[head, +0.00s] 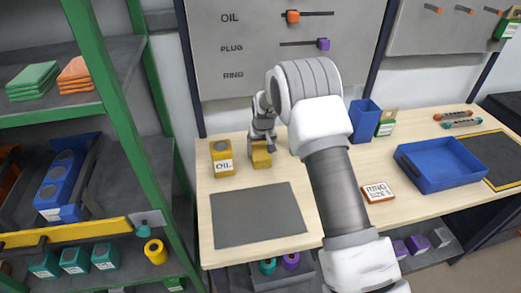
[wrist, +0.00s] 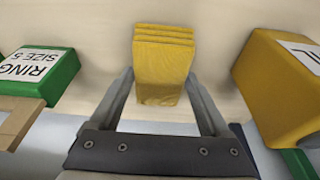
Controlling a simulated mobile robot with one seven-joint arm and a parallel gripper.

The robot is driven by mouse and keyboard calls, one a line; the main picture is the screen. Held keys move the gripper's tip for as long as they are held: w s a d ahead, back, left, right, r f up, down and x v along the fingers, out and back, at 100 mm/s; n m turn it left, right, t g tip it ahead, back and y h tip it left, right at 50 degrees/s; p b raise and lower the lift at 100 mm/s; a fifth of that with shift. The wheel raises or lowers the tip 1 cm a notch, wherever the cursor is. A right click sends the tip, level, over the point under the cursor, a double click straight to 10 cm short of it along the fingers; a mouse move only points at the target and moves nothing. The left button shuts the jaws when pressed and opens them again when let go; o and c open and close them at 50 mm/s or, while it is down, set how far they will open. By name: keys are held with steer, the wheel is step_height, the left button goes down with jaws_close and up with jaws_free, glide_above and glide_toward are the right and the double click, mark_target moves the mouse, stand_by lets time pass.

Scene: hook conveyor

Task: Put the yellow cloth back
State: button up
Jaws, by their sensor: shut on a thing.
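The yellow cloth (head: 261,156) is a folded stack near the back of the light wooden table, right of the yellow OIL box (head: 222,158). My gripper (head: 262,146) is shut on it from above. In the wrist view the yellow cloth (wrist: 163,62) sits between both fingers of my gripper (wrist: 161,80), which touch or nearly touch its sides. I cannot tell whether the cloth rests on the table or is slightly raised.
A grey mat (head: 258,216) lies in front. A RING card or box (head: 377,192) and a blue tray (head: 445,164) are to the right. Green (head: 33,81) and orange (head: 75,75) folded cloths lie on the left shelf (head: 50,121). A green post (head: 116,108) stands between shelf and table.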

steer(key=shift+f, duration=0.2)
steer(key=o, duration=1.2)
steer(key=shift+c, duration=0.2)
steer(key=shift+r, duration=0.15)
